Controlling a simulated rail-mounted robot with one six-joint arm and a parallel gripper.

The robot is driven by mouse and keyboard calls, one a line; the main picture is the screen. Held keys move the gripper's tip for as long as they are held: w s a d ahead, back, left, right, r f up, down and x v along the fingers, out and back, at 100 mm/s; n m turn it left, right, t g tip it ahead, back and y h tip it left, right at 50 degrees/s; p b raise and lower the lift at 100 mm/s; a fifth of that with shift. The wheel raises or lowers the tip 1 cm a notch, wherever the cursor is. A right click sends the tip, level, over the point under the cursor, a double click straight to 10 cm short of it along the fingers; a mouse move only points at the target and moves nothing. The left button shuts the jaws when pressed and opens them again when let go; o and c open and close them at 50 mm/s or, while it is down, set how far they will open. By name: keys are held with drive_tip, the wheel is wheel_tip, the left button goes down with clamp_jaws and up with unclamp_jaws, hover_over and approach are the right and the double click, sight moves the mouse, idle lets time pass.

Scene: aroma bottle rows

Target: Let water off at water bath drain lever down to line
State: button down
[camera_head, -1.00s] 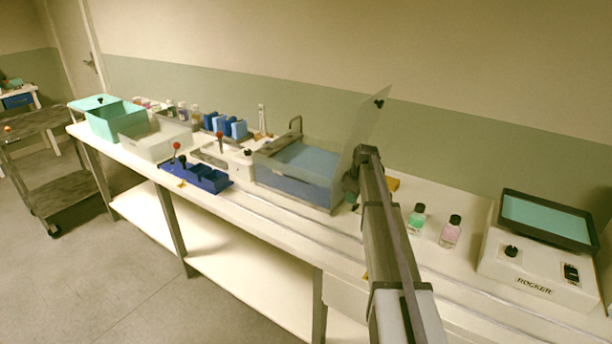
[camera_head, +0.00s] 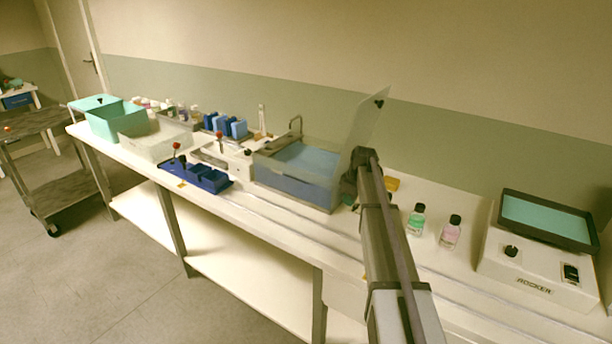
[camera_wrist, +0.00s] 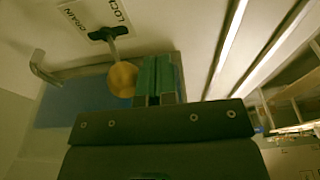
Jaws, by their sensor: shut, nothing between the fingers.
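The water bath (camera_head: 290,186) stands mid-bench in the head view, holding bluish water (camera_head: 308,158), its clear lid (camera_head: 365,125) raised. The level line cannot be made out. In the wrist view, the drain lever has a dark stem and a round yellow-orange knob (camera_wrist: 122,79). It rises from a dark mount beside a label (camera_wrist: 88,14) reading DRAIN and another partly cut off. My gripper (camera_wrist: 156,62) has its green fingers together, empty, just right of the knob. Whether they touch it is unclear.
A bent metal pipe (camera_wrist: 48,70) lies left of the lever in the wrist view. A green-liquid bottle (camera_head: 416,219) and a pink-liquid bottle (camera_head: 450,232) stand right of my arm, before the rocker (camera_head: 535,262).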

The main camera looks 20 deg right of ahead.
drive_tip(key=shift+s+a, duration=0.3)
drive_tip(key=shift+a, duration=0.05)
drive_tip(key=shift+d, duration=0.1)
wheel_tip(320, 180, up, 8)
drive_tip(key=p, duration=0.8)
